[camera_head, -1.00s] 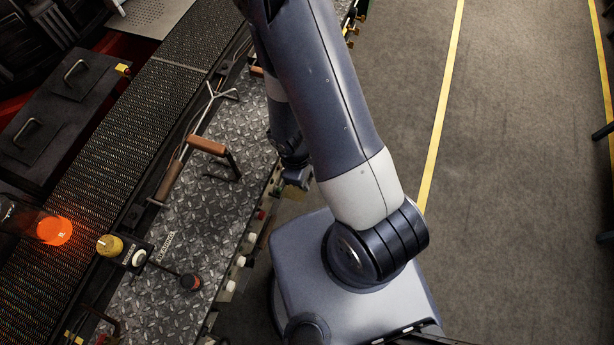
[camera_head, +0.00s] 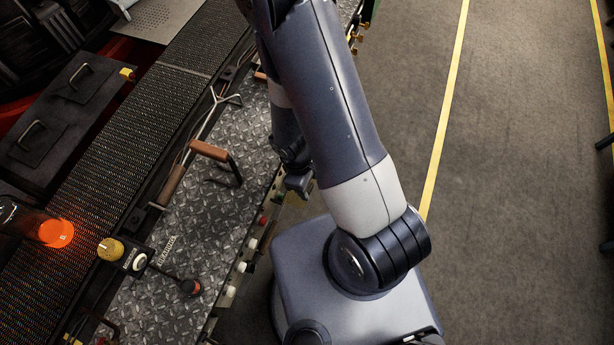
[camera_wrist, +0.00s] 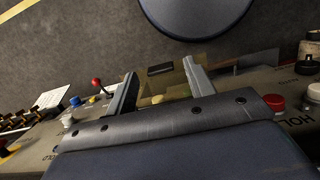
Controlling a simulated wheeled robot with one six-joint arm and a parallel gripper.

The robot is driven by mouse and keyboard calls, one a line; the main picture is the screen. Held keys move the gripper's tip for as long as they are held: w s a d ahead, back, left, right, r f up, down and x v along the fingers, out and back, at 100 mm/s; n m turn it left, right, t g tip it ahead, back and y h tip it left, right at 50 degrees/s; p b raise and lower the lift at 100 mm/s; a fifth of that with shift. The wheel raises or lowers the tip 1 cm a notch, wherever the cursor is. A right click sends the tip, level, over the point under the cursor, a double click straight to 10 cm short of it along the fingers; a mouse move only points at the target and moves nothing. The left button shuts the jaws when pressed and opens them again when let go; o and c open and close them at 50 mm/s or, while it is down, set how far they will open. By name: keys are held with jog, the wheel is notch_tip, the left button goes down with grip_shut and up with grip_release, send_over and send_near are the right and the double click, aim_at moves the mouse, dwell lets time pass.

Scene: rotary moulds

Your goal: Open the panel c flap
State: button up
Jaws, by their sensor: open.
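In the wrist view, my gripper (camera_wrist: 160,72) has its two fingers spread apart over the control panel's edge. Between and beyond the fingertips is a see-through, yellowish plate (camera_wrist: 172,86) with a small dark bar (camera_wrist: 160,69) at its far edge. It looks like a flap, but I see no "panel c" label and cannot tell how far it is raised. I cannot tell whether a finger touches it.
The panel carries a red knob lever (camera_wrist: 97,83), a red button (camera_wrist: 274,102) and white knobs. In the head view, a checker-plate walkway (camera_head: 190,250) holds a brown-handled lever (camera_head: 209,150). A glowing orange bottle (camera_head: 57,233) lies on the conveyor. The floor right of my base is clear.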

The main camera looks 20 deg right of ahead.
notch_tip(320, 180, up, 10)
jog(key=w+a, duration=0.1)
jog(key=shift+w+a+r+p, duration=0.15)
jog(key=shift+a+r+p, duration=0.1)
jog(key=shift+a+p, duration=0.15)
